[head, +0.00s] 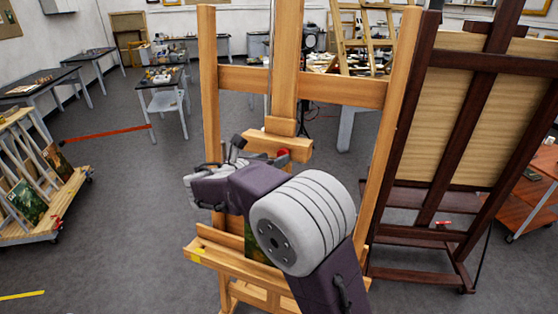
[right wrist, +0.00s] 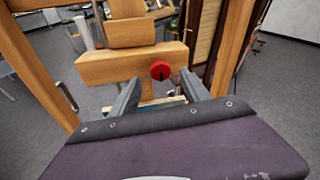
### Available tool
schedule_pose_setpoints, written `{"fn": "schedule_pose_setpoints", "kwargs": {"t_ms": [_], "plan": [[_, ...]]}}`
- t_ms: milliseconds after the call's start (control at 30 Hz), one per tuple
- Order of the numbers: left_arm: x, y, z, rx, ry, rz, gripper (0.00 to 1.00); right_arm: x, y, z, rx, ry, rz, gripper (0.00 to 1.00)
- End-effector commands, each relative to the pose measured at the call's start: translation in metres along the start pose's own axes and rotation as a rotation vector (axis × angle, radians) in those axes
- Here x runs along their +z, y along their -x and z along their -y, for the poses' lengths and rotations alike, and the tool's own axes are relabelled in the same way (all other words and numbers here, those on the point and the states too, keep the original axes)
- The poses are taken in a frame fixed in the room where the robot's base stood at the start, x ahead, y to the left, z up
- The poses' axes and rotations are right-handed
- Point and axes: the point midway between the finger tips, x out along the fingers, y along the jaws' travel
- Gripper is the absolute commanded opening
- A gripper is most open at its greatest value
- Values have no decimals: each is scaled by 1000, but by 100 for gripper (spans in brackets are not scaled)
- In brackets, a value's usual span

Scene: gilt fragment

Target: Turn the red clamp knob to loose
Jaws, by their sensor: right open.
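The red clamp knob (head: 283,154) sits at the right part of the wooden clamp block (head: 262,143) on the easel's centre mast. In the right wrist view the knob (right wrist: 160,70) shows as a round red cap on the front of the block (right wrist: 110,68). My right gripper (head: 235,146) is in front of the easel near the block. In the right wrist view its two fingers (right wrist: 158,88) are apart, and the knob appears beyond and between them, with no visible contact. The knob's setting cannot be read. My left gripper is not in view.
The light wooden easel (head: 208,100) has side posts and a lower ledge (head: 215,262), with a small painting (head: 255,245) partly hidden behind my arm. A dark easel (head: 465,115) stands close on the right.

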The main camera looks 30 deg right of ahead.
Motion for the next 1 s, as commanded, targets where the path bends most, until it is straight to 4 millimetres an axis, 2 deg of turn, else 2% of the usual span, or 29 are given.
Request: {"fn": "schedule_pose_setpoints", "kwargs": {"t_ms": [100, 233, 767, 867, 933, 967, 1000], "plan": [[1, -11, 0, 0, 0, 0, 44, -3, 24, -1, 4, -1, 2, 55], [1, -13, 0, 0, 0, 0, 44, -1, 40, -1, 1, 0, 2, 55], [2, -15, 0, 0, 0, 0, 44, -2, 41, 1, -6, -1, 0, 55], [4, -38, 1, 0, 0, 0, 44, -16, 17, 23, -65, -37, -9, 55], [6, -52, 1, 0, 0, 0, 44, -50, -3, 53, -137, -34, -78, 55], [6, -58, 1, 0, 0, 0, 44, -73, -10, 65, -161, -39, -136, 55], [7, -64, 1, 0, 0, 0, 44, -108, -15, 78, -187, -69, -224, 55]]}}
